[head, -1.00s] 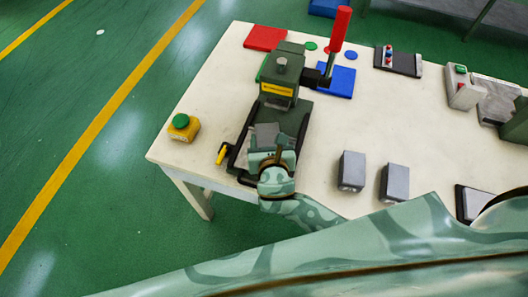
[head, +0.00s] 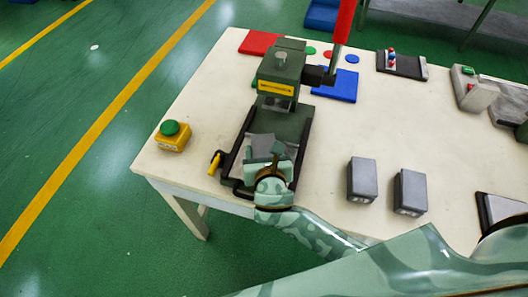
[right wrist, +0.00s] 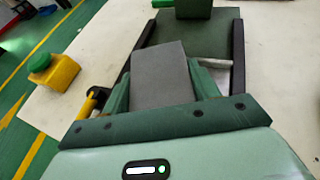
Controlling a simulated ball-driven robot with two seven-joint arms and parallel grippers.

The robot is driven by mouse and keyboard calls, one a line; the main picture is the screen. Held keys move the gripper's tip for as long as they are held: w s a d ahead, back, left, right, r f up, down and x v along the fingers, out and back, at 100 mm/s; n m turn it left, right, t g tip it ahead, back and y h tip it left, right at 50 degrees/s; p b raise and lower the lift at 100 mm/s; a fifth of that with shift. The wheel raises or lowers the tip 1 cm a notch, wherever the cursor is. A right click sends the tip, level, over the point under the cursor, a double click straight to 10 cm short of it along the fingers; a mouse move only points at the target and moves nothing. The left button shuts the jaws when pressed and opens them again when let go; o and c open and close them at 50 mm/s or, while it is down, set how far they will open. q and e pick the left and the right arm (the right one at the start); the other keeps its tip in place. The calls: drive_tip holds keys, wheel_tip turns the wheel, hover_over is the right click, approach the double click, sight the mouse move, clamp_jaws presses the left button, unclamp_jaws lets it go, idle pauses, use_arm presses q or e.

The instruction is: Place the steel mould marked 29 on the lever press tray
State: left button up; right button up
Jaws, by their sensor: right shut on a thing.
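A grey steel mould (right wrist: 163,75) is between the fingers of my right gripper (right wrist: 165,88), which is shut on it. In the head view the mould (head: 262,142) shows just beyond my right gripper (head: 268,160), over the front part of the press tray (head: 238,146). The tray's dark side rails show in the right wrist view (right wrist: 238,60). I cannot tell whether the mould touches the tray. No number can be read on it. The green lever press (head: 279,75) with its red lever (head: 344,22) stands behind. My left gripper is not in view.
Two grey moulds (head: 362,180) (head: 409,192) stand on the white table (head: 320,135) to the right. A yellow box with a green button (head: 172,137) is at the left edge. Red (head: 259,41) and blue (head: 336,86) mats lie at the back.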

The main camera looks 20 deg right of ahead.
drive_tip(key=o, duration=1.4)
drive_tip(key=shift+f, duration=0.1)
drive_tip(key=shift+s+r, duration=0.2)
drive_tip(key=p+v, duration=0.2)
drive_tip(key=v, duration=0.9)
drive_tip(key=shift+s+a+p, duration=0.15)
drive_tip(key=shift+s+p, duration=0.1)
drive_tip(key=shift+p, duration=0.15)
